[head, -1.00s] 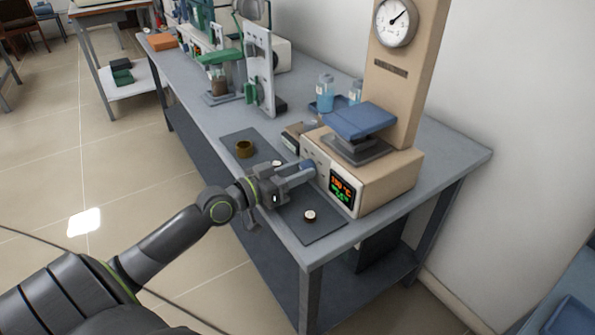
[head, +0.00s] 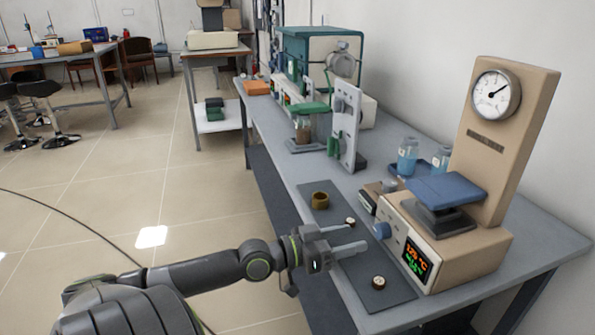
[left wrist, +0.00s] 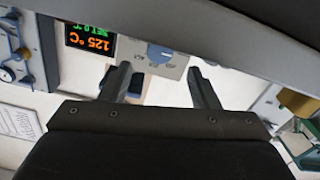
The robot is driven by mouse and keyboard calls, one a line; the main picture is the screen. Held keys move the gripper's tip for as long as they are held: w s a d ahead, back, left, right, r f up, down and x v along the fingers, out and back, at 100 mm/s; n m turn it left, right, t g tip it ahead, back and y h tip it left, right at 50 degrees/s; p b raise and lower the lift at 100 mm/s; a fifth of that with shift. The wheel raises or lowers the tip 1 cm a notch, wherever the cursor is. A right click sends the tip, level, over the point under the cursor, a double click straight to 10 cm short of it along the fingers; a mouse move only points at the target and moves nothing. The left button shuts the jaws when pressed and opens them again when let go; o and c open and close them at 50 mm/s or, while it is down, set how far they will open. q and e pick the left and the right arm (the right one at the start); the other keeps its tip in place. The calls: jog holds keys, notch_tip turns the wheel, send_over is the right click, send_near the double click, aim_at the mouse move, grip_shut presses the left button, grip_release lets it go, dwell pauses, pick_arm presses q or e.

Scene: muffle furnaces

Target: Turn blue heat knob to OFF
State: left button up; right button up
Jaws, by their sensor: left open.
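The blue heat knob (head: 382,231) is on the front of the beige device (head: 455,258), left of its lit display (head: 416,258). The knob also shows in the left wrist view (left wrist: 160,52), between and beyond the fingertips; its exact setting is too small to read. The display in the left wrist view (left wrist: 90,38) appears upside down, with orange digits that look like 125 °C. My left gripper (head: 359,237) is open and empty, its fingers pointing at the knob with a small gap. My right gripper is not in view.
A dark mat (head: 350,262) lies before the device, with a brown ring-shaped pot (head: 320,201) and two small round pieces, one (head: 379,283) near the gripper. A blue press plate (head: 446,189) and a gauge column (head: 510,140) rise above the device. Blue-liquid bottles (head: 408,157) stand behind.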

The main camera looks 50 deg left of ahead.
pick_arm(q)
jog(key=p+v, duration=0.1)
jog(key=v, duration=1)
jog(key=shift+s, duration=0.2)
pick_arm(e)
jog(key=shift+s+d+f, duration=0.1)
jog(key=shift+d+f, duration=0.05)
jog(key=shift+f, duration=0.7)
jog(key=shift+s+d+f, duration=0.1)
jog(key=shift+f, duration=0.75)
